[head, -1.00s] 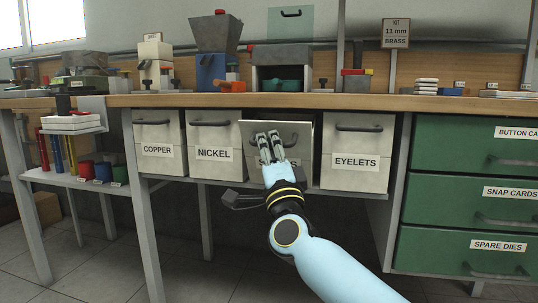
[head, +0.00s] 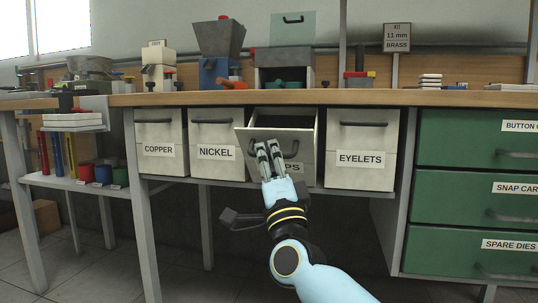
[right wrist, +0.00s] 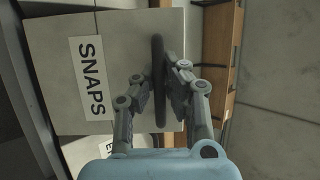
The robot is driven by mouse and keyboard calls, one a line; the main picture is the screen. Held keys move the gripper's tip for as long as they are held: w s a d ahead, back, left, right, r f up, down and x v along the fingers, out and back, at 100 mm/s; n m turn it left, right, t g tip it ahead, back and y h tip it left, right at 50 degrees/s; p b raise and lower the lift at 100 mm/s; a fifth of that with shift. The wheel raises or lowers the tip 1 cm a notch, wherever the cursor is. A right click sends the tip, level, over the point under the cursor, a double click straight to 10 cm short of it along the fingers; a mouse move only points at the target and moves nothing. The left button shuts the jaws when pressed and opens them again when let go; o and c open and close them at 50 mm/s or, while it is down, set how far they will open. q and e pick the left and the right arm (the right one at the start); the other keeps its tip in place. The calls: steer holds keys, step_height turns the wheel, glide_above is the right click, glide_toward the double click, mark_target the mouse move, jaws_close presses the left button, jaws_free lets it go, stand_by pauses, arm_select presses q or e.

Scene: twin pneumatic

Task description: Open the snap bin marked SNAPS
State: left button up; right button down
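The snap bin (head: 305,158) hangs under the bench between the NICKEL and EYELETS bins. Its front stands forward of its neighbours and its dark inside shows above the front edge. My right gripper (head: 268,148) is at the bin's front and covers part of its label. In the right wrist view the SNAPS label (right wrist: 91,78) is fully readable. My left gripper is in no view.
The NICKEL bin (head: 216,134) and COPPER bin (head: 160,130) are shut on the left, the EYELETS bin (head: 362,136) on the right. Green drawers (head: 470,150) stand further right. The bench top (head: 350,98) overhangs the bins. The floor below is clear.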

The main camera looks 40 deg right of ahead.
steer(key=shift+f, duration=0.15)
steer(key=c, duration=1.4)
jaws_free()
steer(key=v, duration=1.2)
